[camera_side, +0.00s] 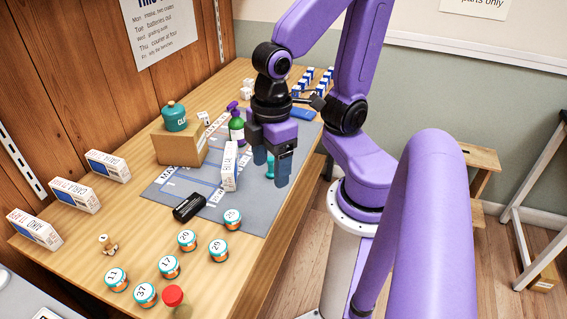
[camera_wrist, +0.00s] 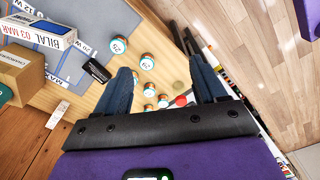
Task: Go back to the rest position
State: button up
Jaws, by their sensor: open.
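My gripper (camera_side: 272,168) hangs above the right part of the grey mat (camera_side: 255,215), fingers pointing down. In the wrist view my gripper (camera_wrist: 160,68) has its two dark blue fingers wide apart, with nothing held between them. A white box lettered BILAL (camera_side: 230,166) stands on the mat just left of the fingers in the side view. The box also shows at the upper left of the wrist view (camera_wrist: 40,36), apart from the fingers.
A black item (camera_side: 188,207) lies at the mat's front edge. A cardboard box (camera_side: 180,148) bears a teal canister (camera_side: 174,116). A green-and-purple spray bottle (camera_side: 236,124) stands behind. White boxes (camera_side: 107,166) line the left.

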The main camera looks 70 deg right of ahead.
jog(key=s+n, duration=0.1)
jog(key=s, duration=0.1)
jog(key=shift+s+d+r+n, duration=0.1)
jog(key=shift+s+n, duration=0.2)
